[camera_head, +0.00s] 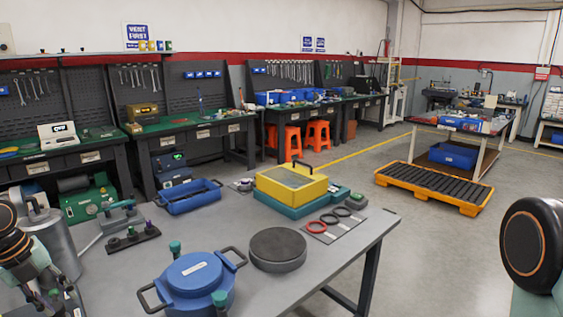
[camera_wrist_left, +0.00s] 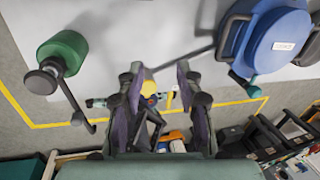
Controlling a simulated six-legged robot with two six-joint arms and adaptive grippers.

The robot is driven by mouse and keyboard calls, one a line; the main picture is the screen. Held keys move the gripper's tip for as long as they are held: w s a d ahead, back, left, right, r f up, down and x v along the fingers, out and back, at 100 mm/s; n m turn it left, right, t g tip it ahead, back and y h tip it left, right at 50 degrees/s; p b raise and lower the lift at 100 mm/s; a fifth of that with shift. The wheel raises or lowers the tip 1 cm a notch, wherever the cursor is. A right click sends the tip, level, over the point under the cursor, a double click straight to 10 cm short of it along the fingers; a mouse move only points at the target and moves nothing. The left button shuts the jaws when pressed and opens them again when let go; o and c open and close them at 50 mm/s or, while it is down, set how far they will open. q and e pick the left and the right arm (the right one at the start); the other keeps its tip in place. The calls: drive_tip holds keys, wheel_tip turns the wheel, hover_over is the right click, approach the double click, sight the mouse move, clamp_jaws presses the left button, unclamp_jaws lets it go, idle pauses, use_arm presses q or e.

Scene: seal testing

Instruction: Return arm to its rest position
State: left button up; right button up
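My left arm comes in at the lower left of the head view, with the left gripper (camera_head: 52,296) low at the picture's edge, near the table's left end. In the left wrist view the two fingers of the gripper (camera_wrist_left: 160,88) stand apart with a gap between them, and nothing is held. A blue lidded pot (camera_head: 192,282) with dark handles stands on the grey table, right of the gripper; it also shows in the wrist view (camera_wrist_left: 280,42). My right gripper is not in view; only a dark round joint of my right arm shows at the right edge.
A grey metal cylinder (camera_head: 50,238) stands close to my left gripper.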

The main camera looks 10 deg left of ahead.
use_arm(q)
drive_tip(key=s+d+f+n+h, duration=0.1)
drive_tip(key=d+f+n, duration=0.3)
drive_tip(key=d, duration=0.5)
drive_tip(key=s+d+f+n, duration=0.1)
drive_tip(key=d+f+n, duration=0.35)
drive_tip(key=d, duration=0.45)
drive_tip(key=s+d+f+n+h, duration=0.1)
drive_tip(key=s+d+f+n, duration=0.15)
drive_tip(key=d+n, duration=0.45)
drive_tip(key=s+d+f+n+g+y, duration=0.1)
drive_tip(key=s+d+f+n, duration=0.15)
drive_tip(key=s, duration=0.45)
drive_tip(key=s+d+f+n+g+y, duration=0.1)
drive_tip(key=s+d+f+n, duration=0.1)
drive_tip(key=s+f+n, duration=0.3)
drive_tip(key=s+d+f+n+g+y, duration=0.1)
drive_tip(key=s+d+n+y, duration=0.1)
drive_tip(key=s, duration=0.6)
wheel_tip(320, 180, down, 11)
drive_tip(key=b, duration=1.1)
drive_tip(key=shift+w+t, duration=0.25)
drive_tip(key=shift+t, duration=0.05)
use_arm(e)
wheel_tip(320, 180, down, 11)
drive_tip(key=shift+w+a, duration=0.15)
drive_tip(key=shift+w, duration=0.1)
